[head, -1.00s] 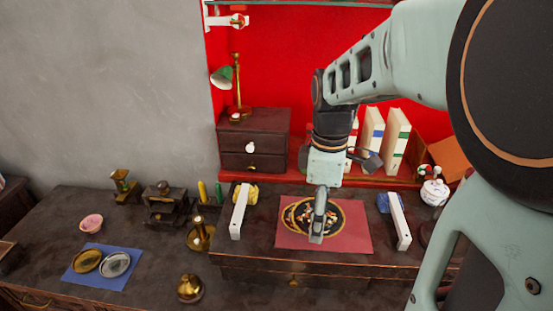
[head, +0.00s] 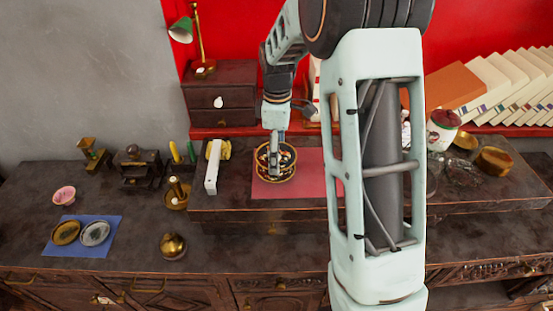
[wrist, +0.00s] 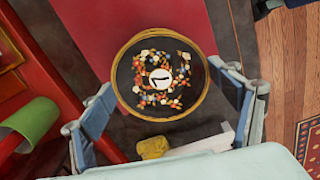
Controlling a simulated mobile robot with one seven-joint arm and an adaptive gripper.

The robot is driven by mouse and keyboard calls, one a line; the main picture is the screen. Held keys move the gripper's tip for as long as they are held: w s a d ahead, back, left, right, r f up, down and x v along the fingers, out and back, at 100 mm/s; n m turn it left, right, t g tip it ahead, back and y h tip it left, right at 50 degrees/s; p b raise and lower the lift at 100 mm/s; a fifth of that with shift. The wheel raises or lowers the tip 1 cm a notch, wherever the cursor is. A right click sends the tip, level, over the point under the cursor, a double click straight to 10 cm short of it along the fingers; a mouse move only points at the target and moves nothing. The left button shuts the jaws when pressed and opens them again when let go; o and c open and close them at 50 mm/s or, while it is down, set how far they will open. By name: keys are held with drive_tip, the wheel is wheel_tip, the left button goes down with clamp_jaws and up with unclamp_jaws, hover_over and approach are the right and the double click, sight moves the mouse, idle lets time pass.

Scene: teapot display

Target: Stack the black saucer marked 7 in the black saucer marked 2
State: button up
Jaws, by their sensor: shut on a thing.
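A black saucer with a gold rim, a floral pattern and a white disc marked 7 (wrist: 160,95) fills the middle of the wrist view. My gripper (wrist: 163,80) has its fingers on either side of it and is shut on it. In the head view my gripper (head: 274,168) points down over the left part of the red mat (head: 310,180). The held saucer (head: 286,158) shows there with a second gold rim just below it. The saucer marked 2 is not clearly visible; the upper saucer seems to cover it. I cannot tell whether the two touch.
A white bar (head: 213,167) stands left of the mat, by a yellow object (wrist: 152,147). A dark drawer box (head: 220,92) and a green lamp (head: 181,30) are behind. A blue mat (head: 75,248) with two oval dishes lies at the left. My arm hides the mat's right side.

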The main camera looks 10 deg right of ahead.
drive_tip(key=shift+w+f, duration=0.25)
drive_tip(key=shift+f, duration=1.5)
drive_tip(key=shift+f, duration=0.1)
drive_tip(key=shift+f, duration=0.15)
drive_tip(key=o, duration=1.2)
wheel_tip(320, 180, up, 13)
drive_tip(key=shift+f, duration=0.2)
